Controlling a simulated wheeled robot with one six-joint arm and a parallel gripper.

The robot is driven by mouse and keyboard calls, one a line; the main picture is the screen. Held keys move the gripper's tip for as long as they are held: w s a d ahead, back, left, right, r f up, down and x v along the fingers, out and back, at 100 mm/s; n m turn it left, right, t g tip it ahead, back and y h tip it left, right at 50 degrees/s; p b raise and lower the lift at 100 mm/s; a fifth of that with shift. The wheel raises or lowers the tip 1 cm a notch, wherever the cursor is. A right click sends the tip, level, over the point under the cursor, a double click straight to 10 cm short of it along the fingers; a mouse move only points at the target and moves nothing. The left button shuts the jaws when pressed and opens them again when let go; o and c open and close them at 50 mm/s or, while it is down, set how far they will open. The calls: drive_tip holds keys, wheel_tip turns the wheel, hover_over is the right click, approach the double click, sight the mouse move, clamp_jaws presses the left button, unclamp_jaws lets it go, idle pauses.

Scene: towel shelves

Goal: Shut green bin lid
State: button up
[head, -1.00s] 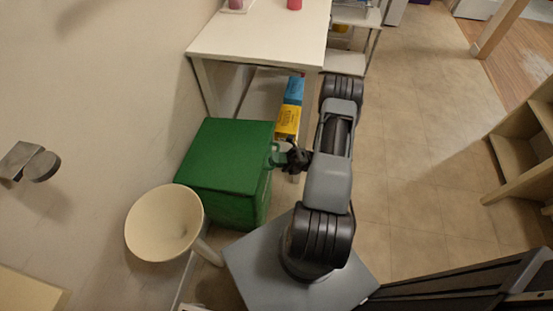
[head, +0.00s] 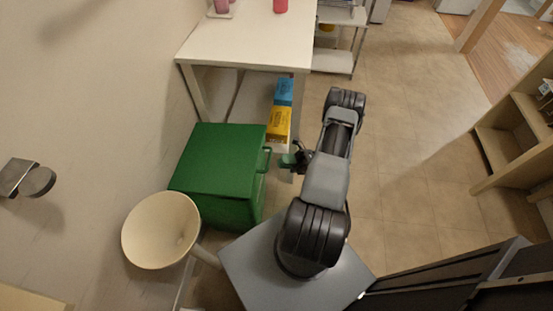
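The green bin (head: 225,214) stands against the wall, left of my arm. Its green lid (head: 218,160) lies flat on top, and no gap shows along the edges I can see. A small green handle (head: 267,160) sticks out on the lid's right side. My gripper (head: 284,160) is just right of the handle, with a narrow gap between them. The gripper is small and dark here, partly hidden by my arm, and its finger opening is not clear.
A white table (head: 245,45) stands behind the bin, with blue and yellow boxes (head: 281,107) on its lower shelf. A cream bowl-shaped stand (head: 161,230) is in front of the bin. Wooden shelves (head: 510,130) are at the right. The tiled floor between is clear.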

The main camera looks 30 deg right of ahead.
drive_tip(key=shift+s+d+f, duration=0.2)
drive_tip(key=shift+d, duration=0.15)
